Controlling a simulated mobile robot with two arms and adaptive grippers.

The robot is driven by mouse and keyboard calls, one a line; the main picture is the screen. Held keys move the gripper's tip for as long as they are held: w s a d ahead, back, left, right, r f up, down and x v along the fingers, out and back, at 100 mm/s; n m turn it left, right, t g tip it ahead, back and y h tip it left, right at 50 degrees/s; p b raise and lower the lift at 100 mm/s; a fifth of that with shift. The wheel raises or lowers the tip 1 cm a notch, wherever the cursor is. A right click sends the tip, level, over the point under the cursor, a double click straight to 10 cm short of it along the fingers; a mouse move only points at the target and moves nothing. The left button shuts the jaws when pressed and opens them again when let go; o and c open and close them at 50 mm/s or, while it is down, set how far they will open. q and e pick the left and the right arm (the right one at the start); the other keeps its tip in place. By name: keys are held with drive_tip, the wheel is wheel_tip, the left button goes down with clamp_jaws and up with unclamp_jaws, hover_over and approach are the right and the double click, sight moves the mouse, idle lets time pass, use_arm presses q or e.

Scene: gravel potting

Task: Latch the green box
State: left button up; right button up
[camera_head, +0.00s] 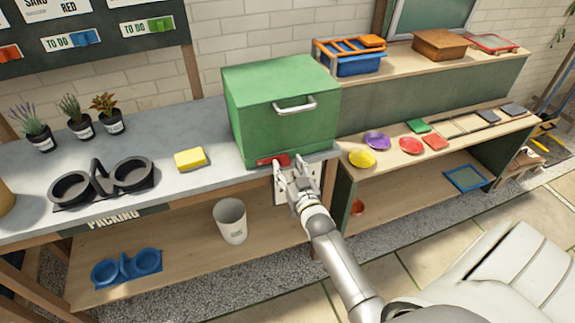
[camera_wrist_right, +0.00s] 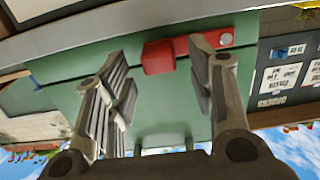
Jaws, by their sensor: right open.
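The green box (camera_head: 285,110) stands on the grey bench top with its lid down and a silver handle (camera_head: 295,106) on its front. A red latch (camera_head: 272,160) sits low on the box front. My right gripper (camera_head: 288,168) is at the box front, just beside the latch. In the right wrist view the open fingers (camera_wrist_right: 155,85) face the green box (camera_wrist_right: 140,95), and the red latch (camera_wrist_right: 165,55) shows between them near the right finger. I cannot tell whether that finger touches it. My left gripper is not in view.
A yellow sponge (camera_head: 189,159), a black double holder (camera_head: 103,184) and potted plants (camera_head: 80,120) are left of the box on the bench. Coloured saucers, such as a yellow one (camera_head: 362,159), lie on the shelf to the right. A white bucket (camera_head: 230,220) stands below.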

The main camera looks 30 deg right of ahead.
drive_tip(key=shift+w+d, duration=0.15)
drive_tip(key=shift+w, duration=0.45)
clamp_jaws()
